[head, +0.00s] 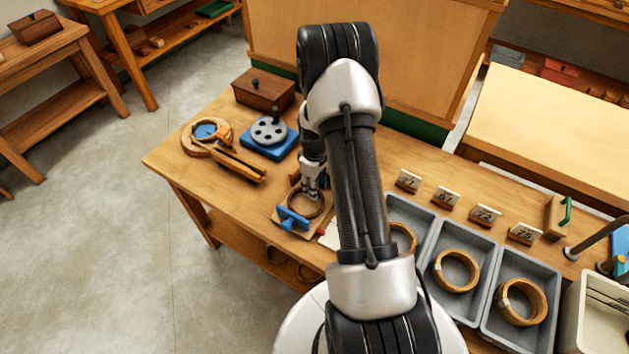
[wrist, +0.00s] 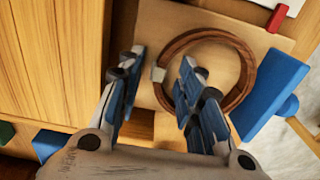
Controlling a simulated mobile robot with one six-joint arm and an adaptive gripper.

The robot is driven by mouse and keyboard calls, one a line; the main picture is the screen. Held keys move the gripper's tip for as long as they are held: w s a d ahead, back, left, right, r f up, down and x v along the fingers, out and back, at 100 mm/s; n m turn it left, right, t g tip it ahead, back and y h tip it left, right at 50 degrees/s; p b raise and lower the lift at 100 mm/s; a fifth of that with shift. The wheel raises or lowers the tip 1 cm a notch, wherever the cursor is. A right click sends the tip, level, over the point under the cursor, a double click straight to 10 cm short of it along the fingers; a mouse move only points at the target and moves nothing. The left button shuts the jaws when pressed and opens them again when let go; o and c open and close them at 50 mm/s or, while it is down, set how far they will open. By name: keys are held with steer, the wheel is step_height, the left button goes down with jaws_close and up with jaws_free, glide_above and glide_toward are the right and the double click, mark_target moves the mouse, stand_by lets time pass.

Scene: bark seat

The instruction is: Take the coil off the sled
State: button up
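The coil is a dark brown wooden ring (wrist: 247,80) with a small pale tag on its rim, lying on the sled, a light wooden board (wrist: 160,18). A blue block (wrist: 272,90) stands beside the coil on the sled. In the head view the coil (head: 306,205) and sled (head: 285,229) sit near the table's front edge, partly behind my arm. My gripper (wrist: 163,57) is open, its fingers on either side of the coil's tagged rim, one inside the ring and one outside. No grip shows. The gripper also appears in the head view (head: 310,187).
Grey trays (head: 481,238) with lighter rings lie to the right, with numbered blocks (head: 484,216) behind them. A blue-based disc fixture (head: 269,132), a wooden clamp-like tool (head: 236,163) and a brown box (head: 263,90) stand at the left. The table's left corner is clear.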

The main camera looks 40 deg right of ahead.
steer(key=shift+f, duration=0.1)
steer(key=shift+c, duration=0.3)
jaws_close()
